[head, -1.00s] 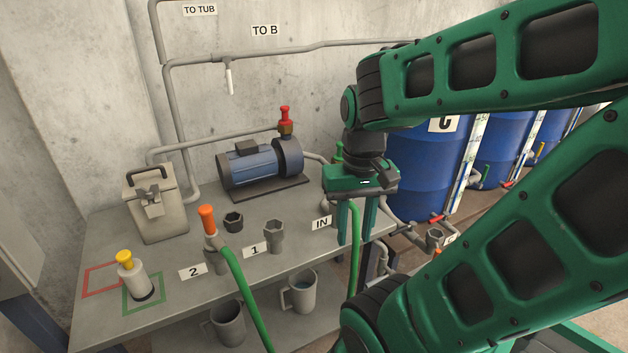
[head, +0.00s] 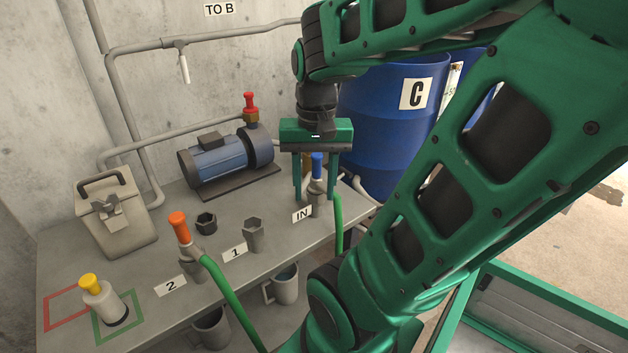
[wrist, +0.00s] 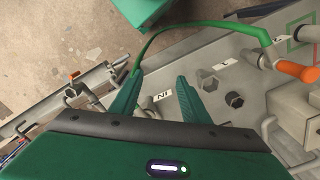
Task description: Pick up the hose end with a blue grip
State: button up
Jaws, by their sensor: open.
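The hose end with the blue grip (head: 317,166) stands upright at the IN holder on the bench's right end. Its green hose (head: 338,222) hangs down over the edge. My gripper (head: 314,194) is open and points down, with its fingers on either side of the blue grip in the head view. I cannot tell whether the grip lies fully between them in depth. In the wrist view the open fingers (wrist: 157,97) show with the IN label (wrist: 162,97) between them; the blue grip is hidden there.
A hose end with an orange grip (head: 179,228) stands at holder 2. An empty holder (head: 253,236) stands at label 1. A blue pump (head: 222,160) is behind, and blue drum C (head: 385,130) stands behind my gripper. A yellow-topped bottle (head: 101,298) is at front left.

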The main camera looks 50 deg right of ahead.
jog(key=w+d+r+m, duration=0.3)
jog(key=w+d+m, duration=0.4)
jog(key=d+m, duration=0.1)
jog(key=m, duration=0.5)
send_near(317, 165)
jog(key=shift+w+d+f, duration=0.25)
jog(key=shift+w, duration=0.1)
jog(key=shift+w+d+f+m, duration=0.1)
jog(key=shift+d+f+m, duration=0.1)
jog(key=shift+m, duration=0.2)
notch_tip(317, 165, down, 10)
jog(key=shift+f, duration=0.2)
jog(key=shift+d, duration=0.1)
grip_shut()
